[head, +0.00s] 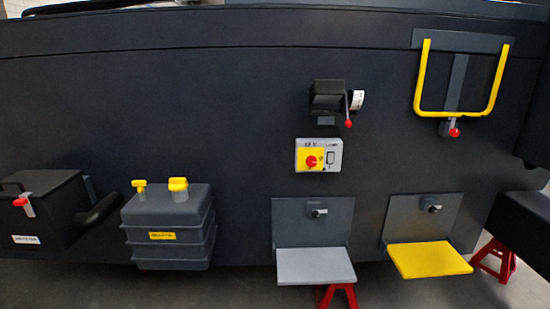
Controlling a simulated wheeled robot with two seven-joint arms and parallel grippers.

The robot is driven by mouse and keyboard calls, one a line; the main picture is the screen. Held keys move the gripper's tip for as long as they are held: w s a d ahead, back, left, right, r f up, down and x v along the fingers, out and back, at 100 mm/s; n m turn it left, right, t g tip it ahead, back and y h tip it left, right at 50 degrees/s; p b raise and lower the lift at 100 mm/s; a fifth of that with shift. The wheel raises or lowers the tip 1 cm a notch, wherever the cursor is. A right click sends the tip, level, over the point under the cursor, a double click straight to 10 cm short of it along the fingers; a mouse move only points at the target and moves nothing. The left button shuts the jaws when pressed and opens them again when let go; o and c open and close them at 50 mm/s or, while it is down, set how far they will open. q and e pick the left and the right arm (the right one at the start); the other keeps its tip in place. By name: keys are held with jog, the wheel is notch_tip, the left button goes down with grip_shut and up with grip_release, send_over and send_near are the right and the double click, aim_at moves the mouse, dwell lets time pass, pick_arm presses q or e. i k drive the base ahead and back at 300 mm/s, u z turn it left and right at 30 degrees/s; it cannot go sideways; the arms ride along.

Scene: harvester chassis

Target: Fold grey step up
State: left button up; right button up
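The grey step (316,266) is a light grey flat plate in the lower middle of the head view. It sticks out roughly level from the bottom of a dark grey back plate (312,221) on the chassis wall. A small latch or knob (319,213) sits on that back plate above the step. Neither of my grippers shows in the head view, and nothing touches the step.
A yellow step (430,259) juts out to the right. A switch box with a red knob (311,162) and a black unit with a red-tipped lever (347,110) are above. A grey tank (170,230) is left. Red stands (494,258) are below right.

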aim_at(294, 266)
jog(key=z, duration=1.65)
jog(key=i, duration=0.85)
jog(key=u, duration=2.95)
